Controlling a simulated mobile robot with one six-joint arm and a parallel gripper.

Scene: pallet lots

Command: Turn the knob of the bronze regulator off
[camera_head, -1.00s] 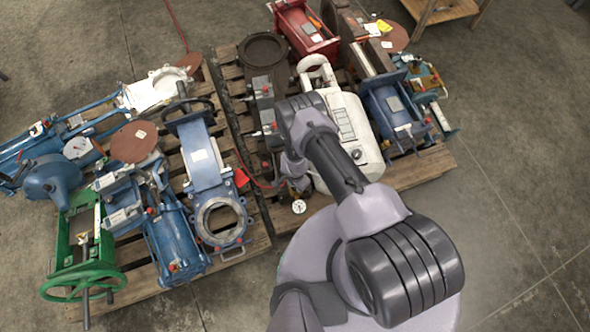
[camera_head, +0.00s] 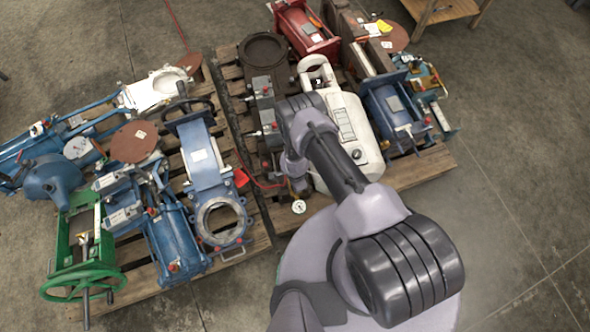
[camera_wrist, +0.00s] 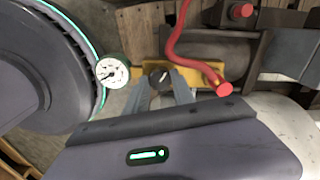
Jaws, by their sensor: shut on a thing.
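The bronze regulator (camera_wrist: 184,73) is a yellow-brown body in the wrist view, with a round white dial gauge (camera_wrist: 112,72) at its left. Its dark knob (camera_wrist: 159,77) has a pale mark on its face. My gripper (camera_wrist: 161,88) is shut on the knob, with one finger on each side. In the head view my arm covers most of the regulator and the fingers; a bit of the regulator (camera_head: 300,185) and the gauge (camera_head: 299,207) show beside my wrist, at the pallet's front edge.
A red hose (camera_wrist: 181,40) with a red end runs close to the right of the knob. A white machine (camera_head: 352,135) stands right of my wrist. Blue valves (camera_head: 205,172) and a green handwheel frame (camera_head: 84,240) crowd the left pallet. Bare floor lies at the right.

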